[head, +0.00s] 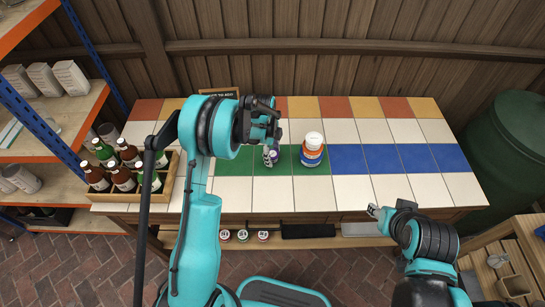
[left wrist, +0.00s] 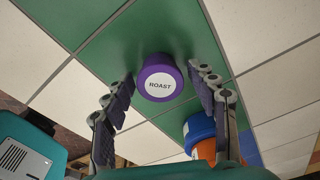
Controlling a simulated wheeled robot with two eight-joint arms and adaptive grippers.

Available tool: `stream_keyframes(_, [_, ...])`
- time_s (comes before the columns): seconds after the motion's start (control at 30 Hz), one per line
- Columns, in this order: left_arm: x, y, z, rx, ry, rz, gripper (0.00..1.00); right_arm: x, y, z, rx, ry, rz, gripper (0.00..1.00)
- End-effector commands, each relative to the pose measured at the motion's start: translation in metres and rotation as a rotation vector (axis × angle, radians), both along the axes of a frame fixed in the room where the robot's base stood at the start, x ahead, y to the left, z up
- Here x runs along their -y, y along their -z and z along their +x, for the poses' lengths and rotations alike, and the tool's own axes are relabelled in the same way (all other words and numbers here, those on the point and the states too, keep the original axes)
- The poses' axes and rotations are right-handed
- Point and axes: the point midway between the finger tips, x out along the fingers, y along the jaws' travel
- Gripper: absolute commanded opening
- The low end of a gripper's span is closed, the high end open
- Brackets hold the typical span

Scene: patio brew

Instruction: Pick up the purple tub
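The purple tub (left wrist: 160,78) has a white lid label reading ROAST and stands on green tiles in the left wrist view. In the head view only a small part of it (head: 273,157) shows beneath my left gripper (head: 269,152). My left gripper is open, with one finger on each side of the tub. I see a gap to the tub on both sides, and it is not gripped. My right gripper (head: 375,211) is at the table's front edge, away from the tub; its fingers are too small to read.
A blue and orange tub with a white top (head: 313,152) stands close to the right of the purple tub. A wooden crate of brown and green bottles (head: 98,193) is at the table's left end. The tiled table (head: 405,188) is clear on the right.

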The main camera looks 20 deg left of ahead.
Motion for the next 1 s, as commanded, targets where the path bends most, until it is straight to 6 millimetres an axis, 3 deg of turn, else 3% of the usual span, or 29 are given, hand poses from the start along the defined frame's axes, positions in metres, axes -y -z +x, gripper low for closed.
stream_keyframes(0.03, [0.000, 0.000, 0.000, 0.000, 0.000, 0.000, 0.38, 0.000, 0.000, 0.000, 0.000, 0.000, 0.000, 0.40])
stream_keyframes(0.13, [0.000, 0.000, 0.000, 0.000, 0.000, 0.000, 0.13, 0.000, 0.000, 0.000, 0.000, 0.000, 0.000, 0.40])
stream_keyframes(0.47, [0.000, -0.004, 0.000, 0.000, 0.000, 0.000, 0.13, 0.000, -0.001, 0.000, 0.000, 0.000, 0.000, 0.40])
stream_keyframes(1.0, [0.004, -0.100, -0.002, 0.000, -0.013, 0.001, 0.13, 0.000, -0.033, 0.000, 0.000, 0.000, 0.000, 0.40])
